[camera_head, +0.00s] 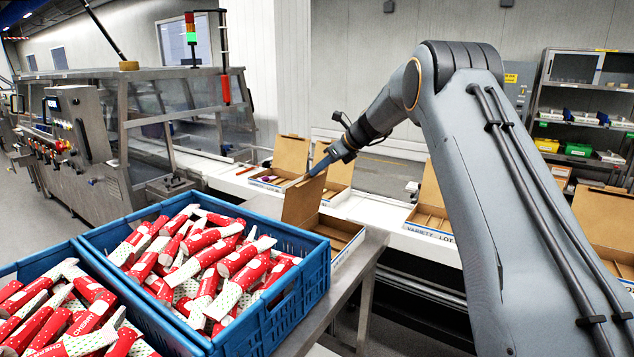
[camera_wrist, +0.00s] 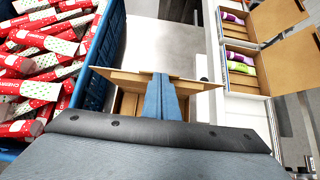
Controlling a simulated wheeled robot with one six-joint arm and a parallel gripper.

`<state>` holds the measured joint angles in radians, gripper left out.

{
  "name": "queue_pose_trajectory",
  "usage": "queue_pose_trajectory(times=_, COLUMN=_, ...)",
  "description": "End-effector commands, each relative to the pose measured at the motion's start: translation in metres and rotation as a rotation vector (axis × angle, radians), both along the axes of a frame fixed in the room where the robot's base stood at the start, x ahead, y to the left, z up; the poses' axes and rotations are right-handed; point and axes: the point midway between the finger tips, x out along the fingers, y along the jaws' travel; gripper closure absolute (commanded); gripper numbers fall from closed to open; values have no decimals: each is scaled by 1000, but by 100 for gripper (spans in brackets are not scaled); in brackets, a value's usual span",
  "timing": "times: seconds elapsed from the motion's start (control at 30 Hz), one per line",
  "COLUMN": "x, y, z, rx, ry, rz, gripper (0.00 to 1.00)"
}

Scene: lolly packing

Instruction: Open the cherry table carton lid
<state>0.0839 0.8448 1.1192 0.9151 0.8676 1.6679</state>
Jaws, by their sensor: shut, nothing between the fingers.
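The cherry table carton stands on the steel table beside the blue crates, and its tray (camera_head: 345,233) shows empty compartments. Its brown cardboard lid (camera_head: 303,203) stands raised, roughly upright, at the tray's left side. In the wrist view the lid (camera_wrist: 112,76) is seen nearly edge-on, with part of the tray (camera_wrist: 131,104) below it. My gripper (camera_head: 309,173) is shut and empty at the lid's top edge. Its closed blue fingers (camera_wrist: 164,96) overlap the lid in the wrist view; I cannot tell whether they touch it.
Behind, a white conveyor (camera_head: 385,206) carries several open cartons, one a variety carton (camera_head: 432,222). A packing machine (camera_head: 150,110) stands at the back left.

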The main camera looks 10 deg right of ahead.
Motion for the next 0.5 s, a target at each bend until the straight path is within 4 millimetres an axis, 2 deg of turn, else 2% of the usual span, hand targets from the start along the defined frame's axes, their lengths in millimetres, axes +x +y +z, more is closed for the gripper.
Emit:
queue_pose_trajectory(times=0.2, x=16, y=19, z=7, rx=0, ry=0, rz=-4, gripper=100)
queue_pose_trajectory(times=0.5, x=24, y=39, z=10, rx=0, ry=1, rz=1, gripper=100)
